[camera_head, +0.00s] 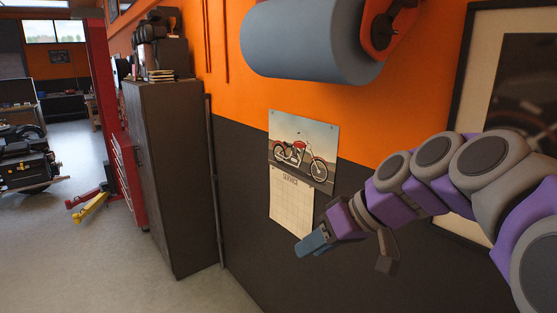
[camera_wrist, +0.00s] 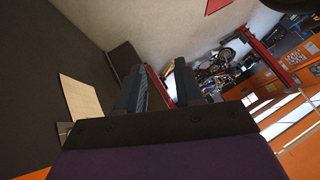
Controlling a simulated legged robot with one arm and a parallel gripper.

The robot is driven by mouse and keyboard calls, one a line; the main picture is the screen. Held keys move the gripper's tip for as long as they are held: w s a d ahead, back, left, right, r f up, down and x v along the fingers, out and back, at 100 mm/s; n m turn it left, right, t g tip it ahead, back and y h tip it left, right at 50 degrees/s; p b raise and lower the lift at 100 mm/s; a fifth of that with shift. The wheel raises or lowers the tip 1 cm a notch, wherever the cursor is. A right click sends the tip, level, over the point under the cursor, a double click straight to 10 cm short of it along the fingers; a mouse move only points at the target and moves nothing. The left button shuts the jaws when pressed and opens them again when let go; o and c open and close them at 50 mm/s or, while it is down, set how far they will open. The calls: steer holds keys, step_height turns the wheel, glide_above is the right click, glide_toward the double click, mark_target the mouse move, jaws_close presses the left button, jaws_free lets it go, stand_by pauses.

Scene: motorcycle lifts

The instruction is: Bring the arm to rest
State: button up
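My arm (camera_head: 432,170), grey with purple sections, reaches in from the right edge in the head view, raised in front of the wall. My gripper (camera_head: 313,242) is at its far end, in front of the dark lower wall, just below and right of the calendar in the picture. In the wrist view my gripper (camera_wrist: 160,82) shows two dark fingers standing apart. Nothing shows between them except the background. I cannot tell how far the gripper is from the wall.
A motorcycle calendar (camera_head: 303,150) hangs on the orange and dark wall. A blue-grey roll (camera_head: 305,42) is mounted above it, and a framed picture (camera_head: 470,75) hangs behind my arm. A dark cabinet (camera_head: 170,170) stands left. The floor (camera_head: 105,255) at front left is clear.

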steer(key=s+d+f+m+g+h+b, duration=0.2)
steer(key=s+d+f+m+h, duration=0.1)
steer(key=s+f, duration=1)
steer(key=s+d+f+m+g+h+b, duration=0.3)
steer(key=s+d+f+h, duration=0.1)
steer(key=s+f, duration=1)
steer(key=shift+s+f+h+b, duration=0.3)
steer(key=shift+s+h+b, duration=0.1)
steer(key=shift+s, duration=0.3)
